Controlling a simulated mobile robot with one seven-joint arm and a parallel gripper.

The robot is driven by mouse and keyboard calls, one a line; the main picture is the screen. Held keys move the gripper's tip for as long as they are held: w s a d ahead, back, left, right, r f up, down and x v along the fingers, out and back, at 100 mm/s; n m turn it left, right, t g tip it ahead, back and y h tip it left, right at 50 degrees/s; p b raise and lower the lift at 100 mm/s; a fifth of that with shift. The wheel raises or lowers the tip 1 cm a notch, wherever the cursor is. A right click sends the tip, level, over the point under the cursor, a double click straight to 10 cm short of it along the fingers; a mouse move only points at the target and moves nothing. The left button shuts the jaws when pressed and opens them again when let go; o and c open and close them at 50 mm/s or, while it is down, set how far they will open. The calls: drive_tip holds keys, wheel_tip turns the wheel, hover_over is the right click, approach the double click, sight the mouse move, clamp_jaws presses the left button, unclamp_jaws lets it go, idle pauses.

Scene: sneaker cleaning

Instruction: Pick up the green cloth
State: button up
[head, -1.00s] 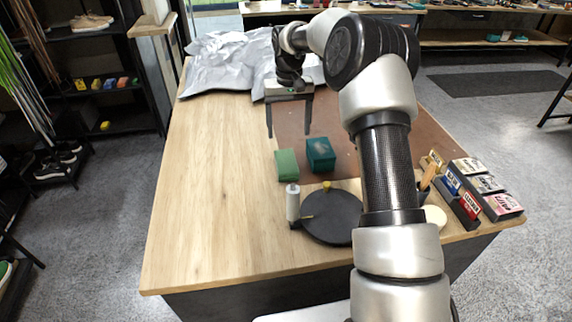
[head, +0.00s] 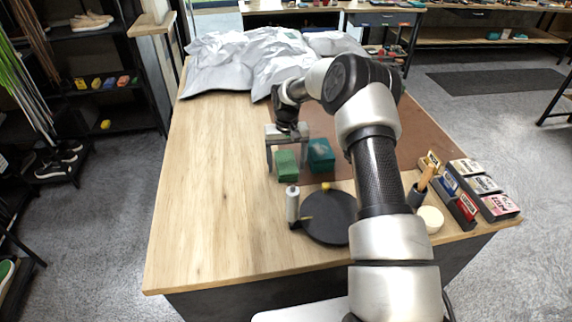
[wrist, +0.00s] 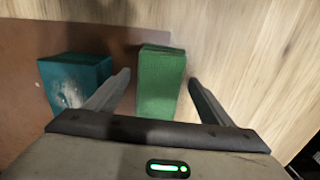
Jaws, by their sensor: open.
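The green cloth (head: 286,167) is a folded green block standing on the wooden table, at the edge of the brown mat. In the wrist view the green cloth (wrist: 161,82) lies between my two open fingers, with gaps on both sides. My gripper (head: 287,160) is open and pointing down above and around the cloth; it also shows in the wrist view (wrist: 160,85). The fingers do not appear to touch the cloth.
A teal box (head: 321,155) stands just right of the cloth, close to one finger; it shows in the wrist view (wrist: 74,80). A white bottle (head: 292,204) and a dark round disc (head: 329,217) are nearer. The table's left side is clear.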

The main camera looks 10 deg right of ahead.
sight(287, 165)
drive_tip(key=c, duration=1.1)
wheel_tip(287, 165, up, 10)
drive_tip(key=shift+b, duration=0.6)
drive_tip(key=shift+o, duration=0.4)
